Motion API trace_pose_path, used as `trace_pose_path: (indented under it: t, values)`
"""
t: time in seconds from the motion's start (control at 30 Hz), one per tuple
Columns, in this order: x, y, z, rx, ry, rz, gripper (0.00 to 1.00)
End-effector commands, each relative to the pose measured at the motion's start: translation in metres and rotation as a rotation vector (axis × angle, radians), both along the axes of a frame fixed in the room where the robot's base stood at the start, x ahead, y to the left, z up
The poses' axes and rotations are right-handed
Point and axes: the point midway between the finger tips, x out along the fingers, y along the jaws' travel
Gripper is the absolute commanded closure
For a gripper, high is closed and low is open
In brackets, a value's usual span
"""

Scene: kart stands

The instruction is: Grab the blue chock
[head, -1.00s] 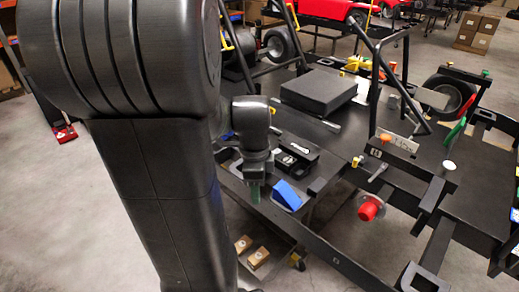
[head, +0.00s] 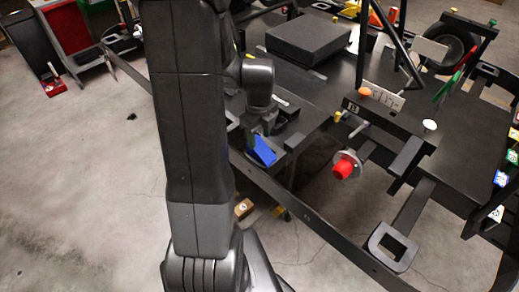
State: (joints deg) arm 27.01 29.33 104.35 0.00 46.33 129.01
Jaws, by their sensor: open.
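The blue chock (head: 263,151) is a small blue wedge near the near edge of the dark kart stand (head: 318,205), in the head view. My gripper (head: 252,142) is at the chock's left side, pointing down. Its fingers are small and partly lost against the dark parts behind, and I cannot tell whether they touch the chock. It is open.
A black box (head: 308,39) lies on the stand behind. A red knob (head: 344,168) sticks out at the stand's front, with an orange knob (head: 365,91) above it. Brown blocks (head: 243,208) lie low beneath. Open grey floor (head: 80,180) is at the left.

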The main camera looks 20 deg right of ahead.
Motion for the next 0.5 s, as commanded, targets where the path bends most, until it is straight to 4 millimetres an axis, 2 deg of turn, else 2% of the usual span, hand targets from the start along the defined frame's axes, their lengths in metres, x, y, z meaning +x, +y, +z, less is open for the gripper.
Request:
trace_pose_path:
  t: [0.17,0.5]
  values:
    - [-0.001,0.0,-0.009,0.001,0.001,0.001,0.51]
    - [-0.003,0.001,-0.048,0.002,0.003,0.001,0.51]
